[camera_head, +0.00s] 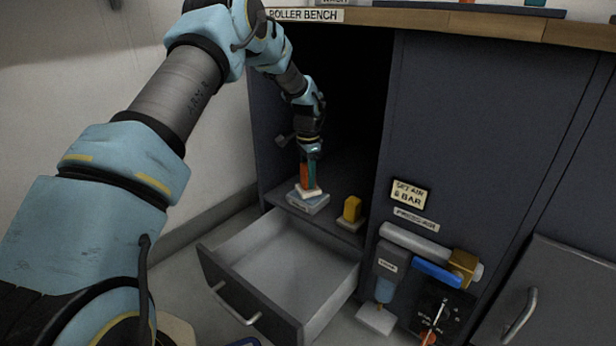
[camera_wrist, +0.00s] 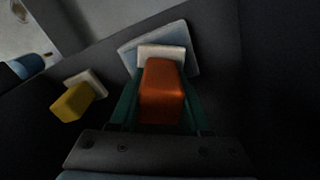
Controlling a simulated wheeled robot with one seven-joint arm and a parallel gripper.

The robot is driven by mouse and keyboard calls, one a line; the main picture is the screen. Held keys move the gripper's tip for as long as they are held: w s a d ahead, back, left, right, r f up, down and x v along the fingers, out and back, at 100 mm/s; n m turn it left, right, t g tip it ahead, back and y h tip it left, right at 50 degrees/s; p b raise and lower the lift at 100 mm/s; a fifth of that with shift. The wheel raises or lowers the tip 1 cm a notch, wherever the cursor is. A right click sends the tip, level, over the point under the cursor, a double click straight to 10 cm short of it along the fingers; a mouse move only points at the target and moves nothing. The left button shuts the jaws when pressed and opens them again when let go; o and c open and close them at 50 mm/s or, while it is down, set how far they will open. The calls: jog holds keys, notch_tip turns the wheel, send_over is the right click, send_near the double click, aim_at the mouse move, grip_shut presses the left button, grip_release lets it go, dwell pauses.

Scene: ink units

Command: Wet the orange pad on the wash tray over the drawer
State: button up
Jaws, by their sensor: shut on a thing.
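The orange pad (camera_head: 305,178) has an orange block handle and a white foot, and stands roughly upright. My gripper (camera_head: 310,172) is shut on its handle, with green fingers on both sides in the wrist view (camera_wrist: 161,105). The orange handle (camera_wrist: 162,92) and its white foot also show there. The pale blue-grey wash tray (camera_head: 316,205) is on the ledge above the open drawer (camera_head: 285,265). The white foot is at the tray's top; I cannot tell whether it touches. The tray also shows behind the foot in the wrist view (camera_wrist: 193,62).
A yellow pad (camera_head: 352,208) with a white foot stands on the ledge to the right, and shows at left in the wrist view (camera_wrist: 72,103). Dark cabinet walls enclose the recess. Pipework with a blue lever (camera_head: 436,272) is at right. The drawer looks empty.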

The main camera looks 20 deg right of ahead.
jog(key=shift+f+p, duration=0.3)
jog(key=shift+f, duration=0.25)
dwell(2.2)
jog(key=shift+r, duration=0.15)
notch_tip(320, 180, up, 7)
jog(key=p, duration=0.6)
dwell(0.3)
jog(key=a+r+n+p, duration=0.3)
jog(key=a+n+p, duration=0.2)
jog(key=a, duration=0.9)
jog(key=a+r+n+p, duration=0.4)
jog(key=a+n, duration=0.3)
jog(key=a, duration=0.7)
jog(key=a+r+n+p, duration=0.4)
jog(key=a+n+p, duration=0.1)
jog(key=a, duration=0.9)
jog(key=shift+a+r+n+p, duration=0.25)
jog(key=shift+n+p, duration=0.15)
jog(key=shift+n, duration=0.1)
jog(key=shift+w, duration=0.1)
